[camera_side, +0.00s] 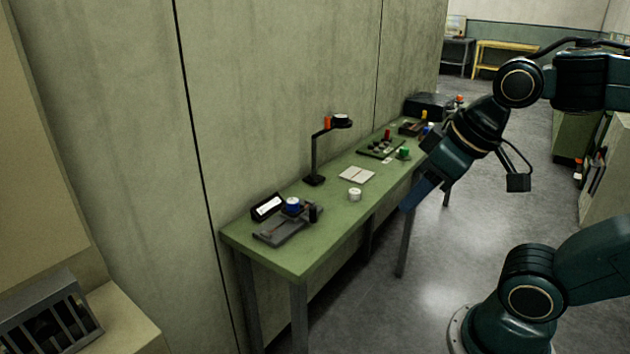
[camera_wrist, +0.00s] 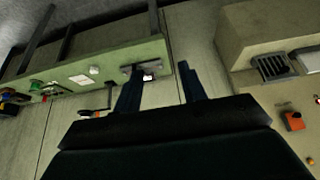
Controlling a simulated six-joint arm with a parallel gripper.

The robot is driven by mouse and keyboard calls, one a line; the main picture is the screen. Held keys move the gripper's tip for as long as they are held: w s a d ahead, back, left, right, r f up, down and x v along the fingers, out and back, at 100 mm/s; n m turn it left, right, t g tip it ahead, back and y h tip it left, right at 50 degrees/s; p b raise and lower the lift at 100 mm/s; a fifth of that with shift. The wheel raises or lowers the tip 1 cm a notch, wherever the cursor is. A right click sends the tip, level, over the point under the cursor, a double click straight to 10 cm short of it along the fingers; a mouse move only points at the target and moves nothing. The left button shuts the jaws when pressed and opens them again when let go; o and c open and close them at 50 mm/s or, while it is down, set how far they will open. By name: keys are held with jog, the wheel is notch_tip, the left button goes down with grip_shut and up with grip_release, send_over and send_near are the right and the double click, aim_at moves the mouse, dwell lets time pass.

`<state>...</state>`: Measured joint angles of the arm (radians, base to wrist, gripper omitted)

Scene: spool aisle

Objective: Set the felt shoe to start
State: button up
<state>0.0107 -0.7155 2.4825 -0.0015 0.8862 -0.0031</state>
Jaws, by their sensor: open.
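A flat grey fixture (camera_side: 288,229) lies at the near end of the green bench (camera_side: 335,235). A black-framed white label (camera_side: 267,207) stands behind the fixture. My gripper (camera_side: 416,194) is in front of the bench's right half, well apart from the fixture. In the wrist view my gripper (camera_wrist: 160,84) has its fingers spread with nothing between them, and the fixture (camera_wrist: 143,68) shows far beyond.
A dark stand (camera_side: 315,157) with a raised arm rises from the bench's back. A white cup (camera_side: 354,194) and a pale square pad (camera_side: 356,174) lie mid-bench. A dark panel with knobs (camera_side: 381,147) is farther right. The wall runs close behind; open floor lies in front.

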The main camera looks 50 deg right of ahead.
jog(key=w+d, duration=0.3)
jog(key=w, duration=0.6)
jog(key=m+g+h, duration=0.1)
jog(key=m, duration=0.2)
send_over(314, 209)
jog(key=s+a, duration=0.1)
jog(key=s, duration=0.4)
notch_tip(314, 209, down, 13)
jog(key=shift+w, duration=0.1)
jog(key=shift+f, duration=0.1)
jog(key=shift+x, duration=6.8)
jog(key=shift+c, duration=0.4)
jog(key=shift+a, duration=0.1)
grip_shut()
